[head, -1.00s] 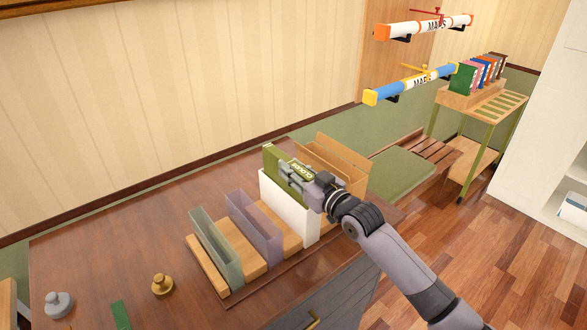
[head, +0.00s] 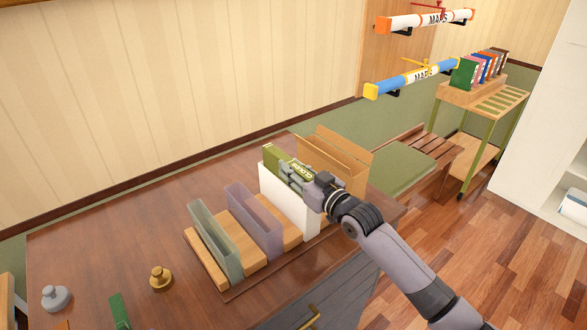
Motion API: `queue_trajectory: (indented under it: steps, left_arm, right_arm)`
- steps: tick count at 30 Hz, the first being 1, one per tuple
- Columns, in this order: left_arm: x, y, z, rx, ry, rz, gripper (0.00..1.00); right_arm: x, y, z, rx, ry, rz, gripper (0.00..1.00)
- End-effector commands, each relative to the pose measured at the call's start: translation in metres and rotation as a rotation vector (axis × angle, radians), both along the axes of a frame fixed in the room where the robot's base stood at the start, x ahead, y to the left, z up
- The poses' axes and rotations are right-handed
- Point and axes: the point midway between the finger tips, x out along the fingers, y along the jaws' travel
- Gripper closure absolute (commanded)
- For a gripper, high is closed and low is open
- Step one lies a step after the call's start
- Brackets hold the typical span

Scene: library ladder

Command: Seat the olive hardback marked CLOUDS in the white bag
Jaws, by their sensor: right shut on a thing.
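The olive hardback (head: 273,156) marked CLOUDS stands upright in the mouth of the white bag (head: 283,202), with only its upper part showing above the rim. Its lettered top edge faces up, and the lower part is hidden inside the bag. My right gripper (head: 294,172) is shut on the book's near upper part, just above the bag. The fingers cover some of the book. The white bag stands upright on a wooden base on the brown table. My left gripper is not in view.
A purple-grey holder (head: 254,222) and a grey-green holder (head: 214,243) stand left of the white bag, both empty-looking. An open tan box (head: 345,160) is close behind it. A brass knob-shaped piece (head: 161,279) and a grey one (head: 56,298) stand on the table's left.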

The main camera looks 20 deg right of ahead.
Motion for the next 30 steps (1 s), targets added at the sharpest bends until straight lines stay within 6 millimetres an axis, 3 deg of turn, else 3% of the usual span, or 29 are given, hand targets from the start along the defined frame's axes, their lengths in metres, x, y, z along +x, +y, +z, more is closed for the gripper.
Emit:
queue_trajectory:
  steps: [27, 28, 30]
  left_arm:
    - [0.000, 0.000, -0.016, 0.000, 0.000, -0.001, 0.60]
    - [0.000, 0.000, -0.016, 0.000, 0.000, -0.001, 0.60]
    - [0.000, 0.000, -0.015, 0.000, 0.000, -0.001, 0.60]
  right_arm:
    - [0.000, 0.000, -0.022, 0.000, -0.003, 0.000, 1.00]
    - [0.000, 0.000, -0.022, 0.000, -0.003, 0.000, 0.76]
    - [0.000, 0.000, -0.022, -0.001, -0.001, 0.000, 0.72]
